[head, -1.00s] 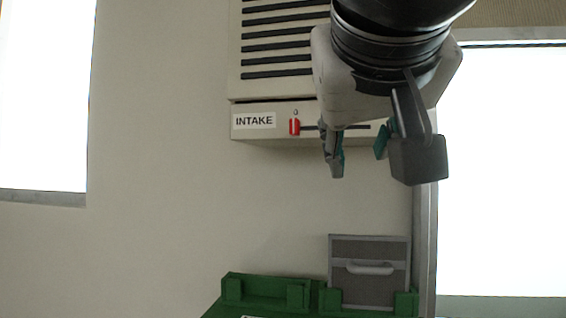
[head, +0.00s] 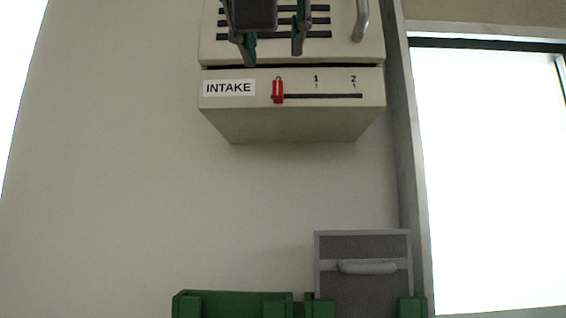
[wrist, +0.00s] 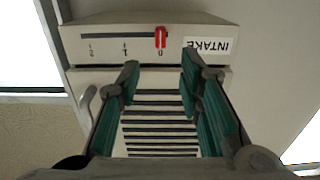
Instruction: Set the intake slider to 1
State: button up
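The red intake slider knob (head: 278,91) stands at the 0 mark, at the left end of its dark slot (head: 330,96). Marks 1 and 2 lie to its right on the cream panel (head: 290,125), beside the INTAKE label (head: 229,88). In the wrist view, upside down, the knob (wrist: 160,37) shows just beyond the fingertips. My gripper (head: 270,50) is above the panel in the head view, in front of the grille. In the wrist view its two fingers (wrist: 158,72) are apart with nothing between them. The gripper does not appear to touch the knob.
A slatted vent grille (wrist: 160,125) adjoins the panel, with a metal handle (head: 361,20) at its side. Below are a grey mesh filter with a handle (head: 363,285) and a green holder (head: 235,306). A window (head: 490,180) is at right. Space below the panel is clear.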

aim_at(278, 84)
jog(key=w, duration=1)
jog(key=shift+w+d, duration=0.15)
jog(key=shift+w, duration=0.1)
jog(key=shift+c, duration=0.5)
grip_shut()
